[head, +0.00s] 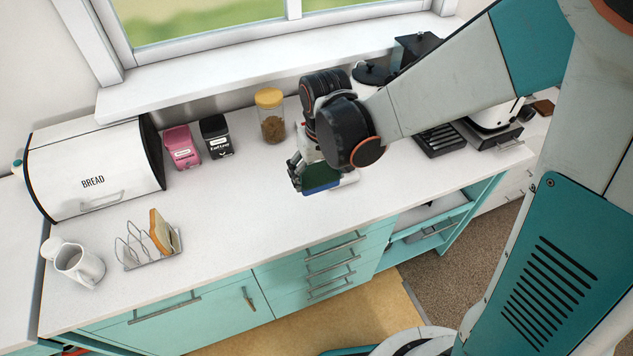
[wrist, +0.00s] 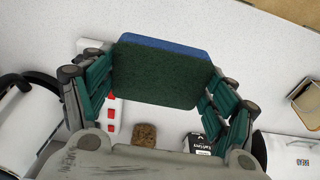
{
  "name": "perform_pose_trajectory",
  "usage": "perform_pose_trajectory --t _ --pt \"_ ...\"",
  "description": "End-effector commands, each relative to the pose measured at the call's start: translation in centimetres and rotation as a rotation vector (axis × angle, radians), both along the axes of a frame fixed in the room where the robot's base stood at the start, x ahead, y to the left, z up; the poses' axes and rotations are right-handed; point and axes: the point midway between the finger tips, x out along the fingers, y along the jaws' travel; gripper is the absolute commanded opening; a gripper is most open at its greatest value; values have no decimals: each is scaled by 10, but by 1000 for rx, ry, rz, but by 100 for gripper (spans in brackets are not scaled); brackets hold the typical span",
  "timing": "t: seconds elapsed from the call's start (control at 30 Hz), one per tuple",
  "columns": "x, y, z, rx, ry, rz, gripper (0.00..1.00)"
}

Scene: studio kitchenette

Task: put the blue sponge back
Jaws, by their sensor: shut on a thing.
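The blue sponge (head: 322,186) has a dark green scouring face and a blue body. My gripper (head: 308,180) is shut on it, low over the worktop right of the middle of the head view. In the wrist view the sponge (wrist: 160,75) lies between both fingers of my gripper (wrist: 158,88), green face towards the camera and a blue edge at the top. A white thing (head: 347,180) shows beside and under the sponge in the head view. I cannot tell whether the sponge touches it or the worktop.
A white strip with red switches (wrist: 112,112) lies close by in the wrist view. A yellow-lidded jar (head: 271,117), black canister (head: 216,137) and pink canister (head: 181,147) stand behind. The bread bin (head: 95,168) and toast rack (head: 148,246) are left. The front worktop (head: 235,225) is clear.

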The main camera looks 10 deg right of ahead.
Motion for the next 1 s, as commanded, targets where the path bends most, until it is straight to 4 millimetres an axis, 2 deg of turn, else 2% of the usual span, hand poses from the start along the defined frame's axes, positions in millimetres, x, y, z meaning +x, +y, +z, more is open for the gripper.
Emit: perform_pose_trajectory --t 0.03,0.3,0.43,0.67,1.0 --pt "0 0 -17 0 0 0 56" --pt "1 0 -70 0 0 -1 56" --pt "0 0 -86 0 0 -1 56" --pt "0 0 -95 0 0 -1 56" --pt "0 0 -135 0 0 -1 56"
